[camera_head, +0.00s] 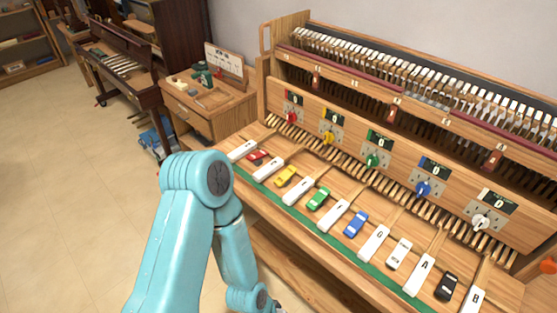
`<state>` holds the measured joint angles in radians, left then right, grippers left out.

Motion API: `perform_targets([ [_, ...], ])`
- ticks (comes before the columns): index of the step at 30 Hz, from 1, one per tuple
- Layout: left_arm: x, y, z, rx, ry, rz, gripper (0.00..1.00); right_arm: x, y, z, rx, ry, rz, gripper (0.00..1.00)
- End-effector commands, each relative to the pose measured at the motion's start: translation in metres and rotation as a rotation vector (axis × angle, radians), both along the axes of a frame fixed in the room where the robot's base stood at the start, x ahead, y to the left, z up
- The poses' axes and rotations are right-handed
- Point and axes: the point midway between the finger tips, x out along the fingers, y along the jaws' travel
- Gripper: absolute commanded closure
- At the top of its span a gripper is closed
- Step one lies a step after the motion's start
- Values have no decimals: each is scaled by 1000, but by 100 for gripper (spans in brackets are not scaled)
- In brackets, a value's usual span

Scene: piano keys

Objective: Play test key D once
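The test keys are a row of white lettered keys on the wooden keybed in the head view. The D key (268,168) is the second white key from the left, between the red and yellow small pieces. Its letter is too small to read clearly; F, G, A and B are readable further right. No gripper touches the D key. One teal arm of mine is bent at the lower left, its wrist near the bottom edge. Its gripper is cut off by the frame. My other arm is not in view.
Small car-shaped pieces sit between the white keys: red (258,155), yellow (286,176), green (318,199), blue (355,223), white and black. A panel with coloured knobs (372,160) rises behind. A wooden cabinet (207,112) stands left. The floor at left is clear.

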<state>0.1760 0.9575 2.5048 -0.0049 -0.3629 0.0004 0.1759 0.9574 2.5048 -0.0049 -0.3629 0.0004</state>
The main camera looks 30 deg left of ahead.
Motion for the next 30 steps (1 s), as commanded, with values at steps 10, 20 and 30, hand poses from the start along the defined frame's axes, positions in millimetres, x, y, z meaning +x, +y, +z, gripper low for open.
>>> perform_targets([
  [10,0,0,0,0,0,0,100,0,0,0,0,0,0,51],
  [20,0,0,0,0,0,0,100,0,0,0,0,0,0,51],
  [30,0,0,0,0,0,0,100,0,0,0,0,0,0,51],
])
